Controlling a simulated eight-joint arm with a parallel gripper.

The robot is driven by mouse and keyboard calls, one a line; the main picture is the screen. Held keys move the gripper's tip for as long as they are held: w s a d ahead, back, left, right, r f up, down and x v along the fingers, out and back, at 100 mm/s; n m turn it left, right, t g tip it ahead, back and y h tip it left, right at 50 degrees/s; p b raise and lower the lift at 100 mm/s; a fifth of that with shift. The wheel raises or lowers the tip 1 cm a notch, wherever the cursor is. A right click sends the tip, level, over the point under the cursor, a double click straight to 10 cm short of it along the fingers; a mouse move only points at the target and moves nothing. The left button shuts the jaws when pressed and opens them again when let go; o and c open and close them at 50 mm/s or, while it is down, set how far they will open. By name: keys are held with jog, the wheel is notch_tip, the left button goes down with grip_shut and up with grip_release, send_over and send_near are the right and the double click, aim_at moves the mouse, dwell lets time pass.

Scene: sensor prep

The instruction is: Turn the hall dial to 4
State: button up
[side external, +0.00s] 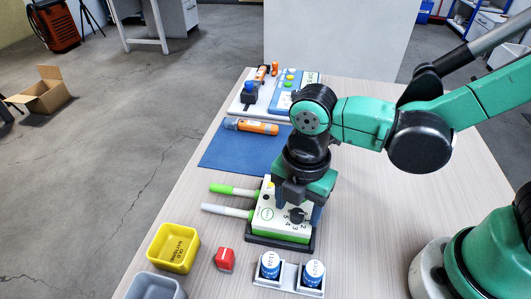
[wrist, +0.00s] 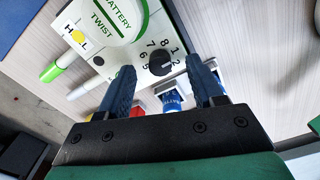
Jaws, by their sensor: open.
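The hall dial is a black round knob (wrist: 160,64) on a white and green meter (side external: 268,218), with printed numbers around it. In the side external view the knob (side external: 297,216) is partly visible under my gripper (side external: 300,203). In the wrist view my gripper (wrist: 160,66) is open, with one dark blue finger on each side of the knob and visible gaps between. I cannot tell whether the fingertips are at knob height. The knob's pointer setting is too small to read surely. Some numbers are hidden or cut off by the fingers.
Green (side external: 232,190) and white (side external: 226,210) probes stick out left of the meter. A yellow bin (side external: 173,248), grey bin (side external: 155,287), red block (side external: 225,259) and two blue-white cells (side external: 270,266) stand nearby. A blue mat (side external: 235,152) with an orange tool (side external: 251,126) lies behind.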

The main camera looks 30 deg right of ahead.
jog(key=shift+f, duration=0.45)
grip_shut()
jog(key=shift+m, duration=0.4)
